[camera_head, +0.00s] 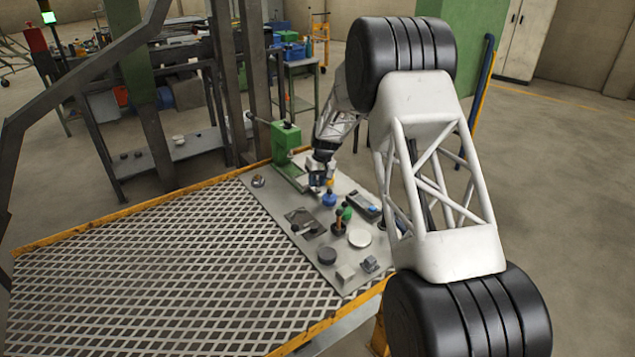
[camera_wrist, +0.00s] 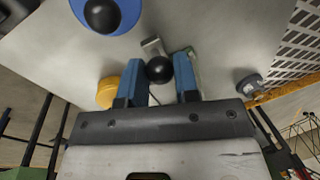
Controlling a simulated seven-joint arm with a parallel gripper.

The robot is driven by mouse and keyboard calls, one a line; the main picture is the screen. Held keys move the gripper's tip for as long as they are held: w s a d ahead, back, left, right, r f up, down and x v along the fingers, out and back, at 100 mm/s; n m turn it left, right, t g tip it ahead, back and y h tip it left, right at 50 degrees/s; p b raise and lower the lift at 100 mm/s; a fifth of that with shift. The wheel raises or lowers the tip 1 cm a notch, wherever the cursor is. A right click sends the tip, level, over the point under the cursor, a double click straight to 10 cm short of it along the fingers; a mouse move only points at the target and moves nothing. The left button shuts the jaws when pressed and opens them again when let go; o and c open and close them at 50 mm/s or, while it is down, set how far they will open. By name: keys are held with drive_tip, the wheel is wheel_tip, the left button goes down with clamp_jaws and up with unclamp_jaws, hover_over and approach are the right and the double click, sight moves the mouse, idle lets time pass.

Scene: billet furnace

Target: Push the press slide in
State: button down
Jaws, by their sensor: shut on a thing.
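The green press (camera_head: 286,142) stands at the back left of the grey work plate, with a low green base reaching toward my gripper. My gripper (camera_head: 322,187) is low over the plate, just right of the press. In the wrist view, the blue fingers of my gripper (camera_wrist: 160,82) are shut on a black ball knob (camera_wrist: 159,69). The knob sits by a pale metal piece (camera_wrist: 152,47); I take this to be the press slide, but cannot see how they join. In the head view the gripper hides the knob, and how far out the slide stands cannot be told.
A blue round piece (camera_head: 329,199) with a black knob stands close in front of the gripper. A yellow part (camera_wrist: 107,92) is beside the left finger. A green piece (camera_head: 346,211), a white disc (camera_head: 359,238) and a dark tray (camera_head: 366,206) are nearby. Mesh decking (camera_head: 170,280) lies left.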

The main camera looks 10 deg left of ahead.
sight(304, 180)
drive_tip(key=w+a, duration=0.5)
drive_tip(key=shift+a, duration=0.1)
drive_tip(key=c, duration=0.9)
unclamp_jaws()
drive_tip(key=shift+o, duration=0.2)
wheel_tip(304, 180, up, 8)
drive_tip(key=d, duration=0.1)
drive_tip(key=shift+w+d+f, duration=0.15)
drive_tip(key=shift+w, duration=0.3)
